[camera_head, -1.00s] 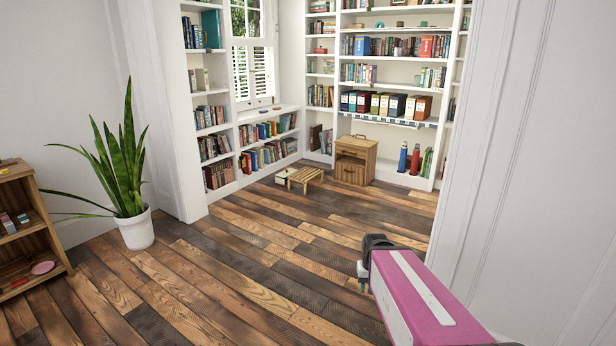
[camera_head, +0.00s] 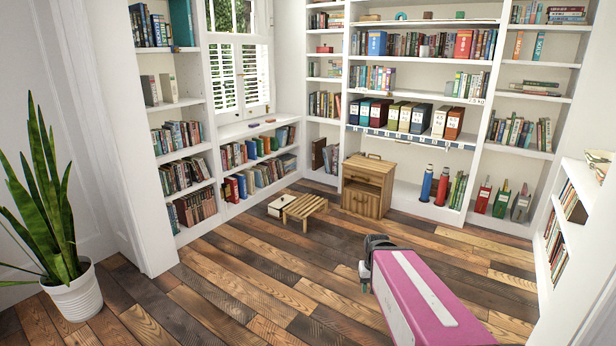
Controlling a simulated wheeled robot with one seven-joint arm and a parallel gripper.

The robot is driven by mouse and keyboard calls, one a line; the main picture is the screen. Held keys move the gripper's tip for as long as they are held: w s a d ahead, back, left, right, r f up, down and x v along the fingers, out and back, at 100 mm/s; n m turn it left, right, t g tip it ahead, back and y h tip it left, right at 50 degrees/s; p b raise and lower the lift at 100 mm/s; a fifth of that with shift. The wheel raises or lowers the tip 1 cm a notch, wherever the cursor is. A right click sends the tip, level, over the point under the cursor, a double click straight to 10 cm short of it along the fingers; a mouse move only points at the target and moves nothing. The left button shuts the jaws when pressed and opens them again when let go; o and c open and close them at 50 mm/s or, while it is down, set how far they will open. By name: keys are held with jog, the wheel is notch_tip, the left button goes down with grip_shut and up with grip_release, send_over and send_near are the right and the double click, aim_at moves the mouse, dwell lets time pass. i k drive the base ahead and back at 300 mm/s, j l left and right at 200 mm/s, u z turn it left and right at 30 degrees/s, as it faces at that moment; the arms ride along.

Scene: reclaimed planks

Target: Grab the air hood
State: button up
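I cannot make out anything that is clearly an air hood in this view. My pink arm reaches in from the lower right. The dark part at its far end, where my gripper (camera_head: 365,276) seems to be, hangs over the plank floor. It is small and partly hidden by the arm, so I cannot tell whether it is open or shut. Nothing is seen in its grasp.
A wooden cabinet (camera_head: 367,187) and a low slatted stool (camera_head: 304,208) stand ahead near white bookshelves (camera_head: 412,81). A white low shelf (camera_head: 584,218) stands at right, a potted plant (camera_head: 75,297) at left. The plank floor (camera_head: 250,265) between is clear.

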aim_at(280, 203)
jog(key=i, duration=2.15)
jog(key=i+l+u, duration=0.15)
jog(key=i+u, duration=0.25)
jog(key=i, duration=0.25)
jog(key=i+l+u, duration=0.4)
jog(key=i, duration=0.25)
jog(key=i+l+u, duration=0.35)
jog(key=i+l, duration=0.1)
jog(key=i, duration=0.1)
